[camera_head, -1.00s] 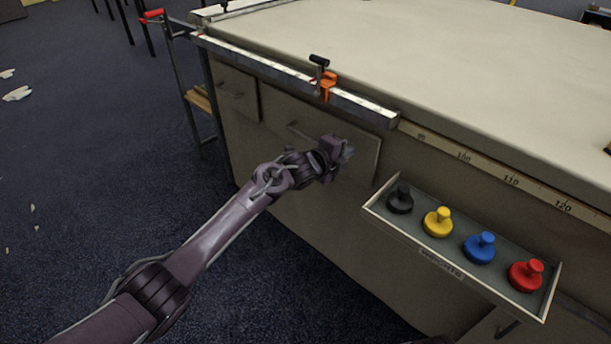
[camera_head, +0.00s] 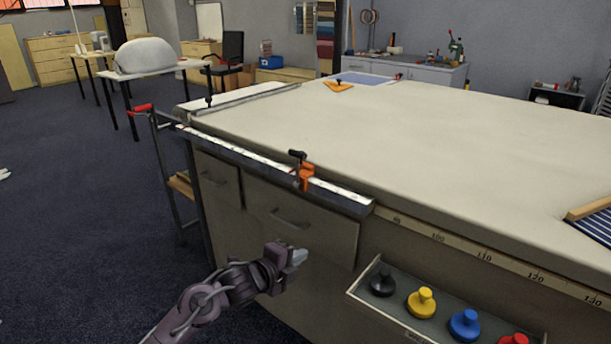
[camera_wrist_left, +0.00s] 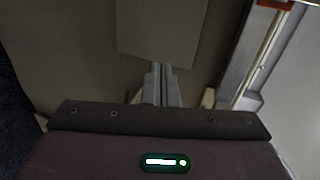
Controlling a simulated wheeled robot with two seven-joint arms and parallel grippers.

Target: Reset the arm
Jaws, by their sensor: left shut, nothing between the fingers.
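My left gripper (camera_head: 299,257) is in front of the table's side, just below a closed drawer (camera_head: 298,222) with a bar handle. It is shut and empty, apart from the table as far as I can tell. In the left wrist view its fingers (camera_wrist_left: 161,85) are together, with the table's beige side beyond them. My right gripper is not in view.
An open tray drawer (camera_head: 352,296) to the right holds black, yellow, blue and red knobbed weights. A metal rail (camera_head: 250,158) with an orange clamp (camera_head: 305,177) runs along the table edge above. Open floor (camera_head: 80,240) lies at left.

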